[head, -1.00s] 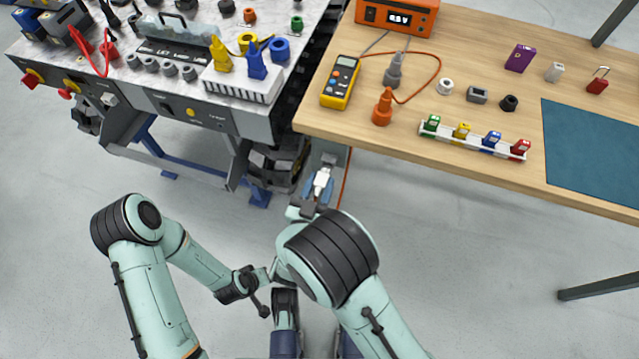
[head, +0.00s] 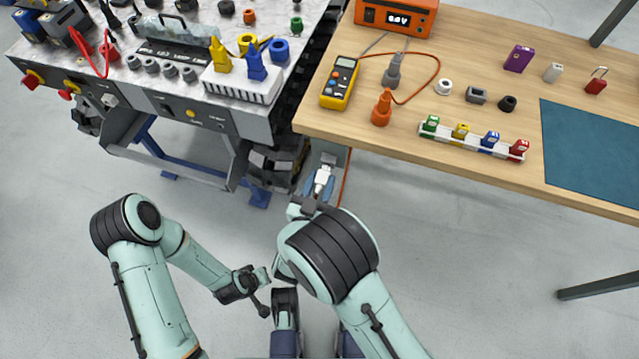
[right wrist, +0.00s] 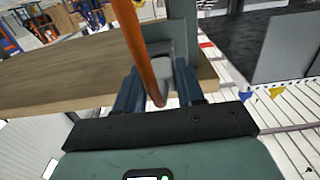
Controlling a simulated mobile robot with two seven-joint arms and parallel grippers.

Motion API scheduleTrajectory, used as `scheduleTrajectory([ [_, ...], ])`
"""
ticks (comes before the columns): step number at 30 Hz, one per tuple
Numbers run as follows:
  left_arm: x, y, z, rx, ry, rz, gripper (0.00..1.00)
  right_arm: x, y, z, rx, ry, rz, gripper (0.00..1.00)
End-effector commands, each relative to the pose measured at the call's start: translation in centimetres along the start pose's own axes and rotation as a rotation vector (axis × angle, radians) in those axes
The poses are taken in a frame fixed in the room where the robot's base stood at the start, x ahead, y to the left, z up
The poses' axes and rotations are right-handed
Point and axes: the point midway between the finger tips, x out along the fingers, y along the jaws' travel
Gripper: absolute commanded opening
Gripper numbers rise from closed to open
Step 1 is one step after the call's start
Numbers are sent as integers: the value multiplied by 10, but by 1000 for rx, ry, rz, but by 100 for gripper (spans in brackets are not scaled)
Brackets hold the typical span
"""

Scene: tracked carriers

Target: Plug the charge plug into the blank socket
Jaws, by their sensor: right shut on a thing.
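My right gripper (head: 320,184) is shut on a pale grey-white plug (head: 322,176), in front of the gap between the carrier and the wooden table. In the right wrist view the plug's grey body (right wrist: 162,68) sits between the blue fingers, and an orange cable (right wrist: 138,45) crosses in front of it. A grey upright panel (right wrist: 183,28) stands just beyond the plug; contact cannot be told. The plug's front end is hidden. I cannot pick out a blank socket with certainty. My left gripper (head: 258,284) is low at the centre left, its fingers unclear.
The tracked carrier (head: 190,112) stands at left, with grey sockets (head: 151,65) and yellow and blue plugs (head: 257,62) on top. The wooden table (head: 450,60) at right holds an orange plug (head: 382,108), a grey plug (head: 393,72) and a meter (head: 340,82). The near floor is clear.

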Motion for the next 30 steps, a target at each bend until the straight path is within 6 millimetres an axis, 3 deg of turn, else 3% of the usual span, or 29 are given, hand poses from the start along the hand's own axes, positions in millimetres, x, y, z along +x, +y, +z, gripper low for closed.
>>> scheduleTrajectory([
  [15,0,0,0,0,0,0,0,13,0,0,1,1,1,6],
  [30,-1,0,0,0,0,0,0,14,0,-1,0,1,0,6],
])
